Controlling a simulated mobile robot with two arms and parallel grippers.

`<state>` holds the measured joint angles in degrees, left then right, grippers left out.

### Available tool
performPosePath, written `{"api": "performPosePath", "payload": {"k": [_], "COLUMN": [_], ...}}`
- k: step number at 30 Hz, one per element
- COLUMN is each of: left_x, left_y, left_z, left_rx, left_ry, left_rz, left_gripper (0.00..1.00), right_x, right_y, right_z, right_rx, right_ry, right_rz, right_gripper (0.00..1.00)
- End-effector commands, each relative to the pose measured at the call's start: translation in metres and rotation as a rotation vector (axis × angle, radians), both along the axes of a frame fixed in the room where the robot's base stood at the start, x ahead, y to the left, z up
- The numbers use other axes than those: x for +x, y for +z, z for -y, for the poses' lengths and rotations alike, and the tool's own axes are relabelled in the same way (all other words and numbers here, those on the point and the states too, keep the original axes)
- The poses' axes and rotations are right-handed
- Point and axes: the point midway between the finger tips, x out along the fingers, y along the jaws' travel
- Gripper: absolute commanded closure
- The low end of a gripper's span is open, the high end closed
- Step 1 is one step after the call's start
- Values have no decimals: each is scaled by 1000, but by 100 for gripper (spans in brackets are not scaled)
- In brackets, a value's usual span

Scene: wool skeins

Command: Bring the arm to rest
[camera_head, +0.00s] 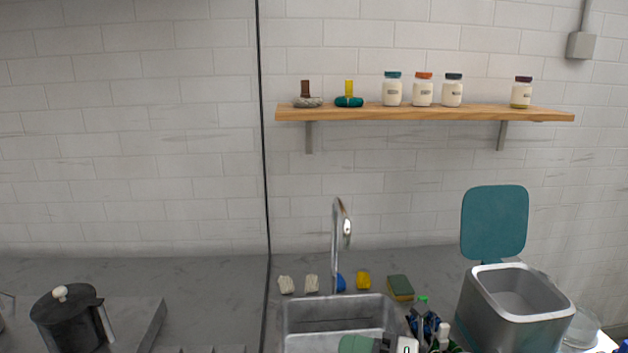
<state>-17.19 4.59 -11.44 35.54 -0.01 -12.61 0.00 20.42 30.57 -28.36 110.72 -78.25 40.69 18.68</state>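Neither of my grippers can be made out in the head view. On the wooden shelf (425,113), a grey skein (308,103) lies at the foot of a brown upright peg (305,88). A teal skein (349,102) lies at the foot of a yellow upright peg (349,87). Both skeins seem to sit around their pegs, though their far sides are hidden.
Several lidded jars (423,92) stand on the shelf. Below are a sink (338,303) with a tall faucet (338,225), small cleaning items, bottles (421,318) and an open-lidded metal bin (515,300). A dark pot (68,322) stands left. The counter between is mostly clear.

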Motion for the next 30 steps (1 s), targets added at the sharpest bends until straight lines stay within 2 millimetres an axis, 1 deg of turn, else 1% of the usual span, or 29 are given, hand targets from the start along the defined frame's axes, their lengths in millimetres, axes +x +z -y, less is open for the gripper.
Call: {"api": "performPosePath", "payload": {"k": [1,2,4,6,8,11,12,14,15,17,18,20,21,23,24,25,27,29,30], "left_x": [0,0,0,0,0,0,0,0,0,0,0,0,0,0,0,0,0,0,0], "left_y": [0,0,0,0,0,0,0,0,0,0,0,0,0,0,0,0,0,0,0], "left_z": [0,0,0,0,0,0,0,0,0,0,0,0,0,0,0,0,0,0,0], "left_rx": [0,0,0,0,0,0,0,0,0,0,0,0,0,0,0,0,0,0,0], "left_ry": [0,0,0,0,0,0,0,0,0,0,-1,0,-1,-1,-1,-1,-1,-1,-1], "left_rz": [0,0,0,0,0,0,0,0,0,0,0,0,0,0,0,0,0,0,0], "left_gripper": [57,57,57,57,57,57,57,57,57,57,57,57,57,57,57,57,57,57,57], "right_x": [-3,-3,-1,2,4,5,4,-1,-6,-17,-27,-46,-60,-82,-97,-107,-131,-151,-164], "right_y": [11,17,29,35,34,20,10,-8,-22,-46,-63,-88,-105,-126,-138,-146,-161,-171,-177], "right_z": [-1,2,12,28,44,75,88,106,117,131,139,149,153,157,158,158,158,156,155], "right_rx": [136,212,383,539,659,829,885,955,993,1035,1053,1063,1059,1039,1021,1004,959,918,887], "right_ry": [-61,-104,-213,-336,-450,-654,-739,-870,-957,-1090,-1177,-1305,-1383,-1488,-1549,-1589,-1668,-1724,-1759], "right_rz": [-31,-48,-104,-177,-250,-398,-466,-574,-654,-777,-865,-1003,-1095,-1226,-1306,-1363,-1483,-1577,-1637], "right_gripper": [58,58,58,58,58,58,58,58,58,58,58,58,58,58,58,58,58,58,58]}}
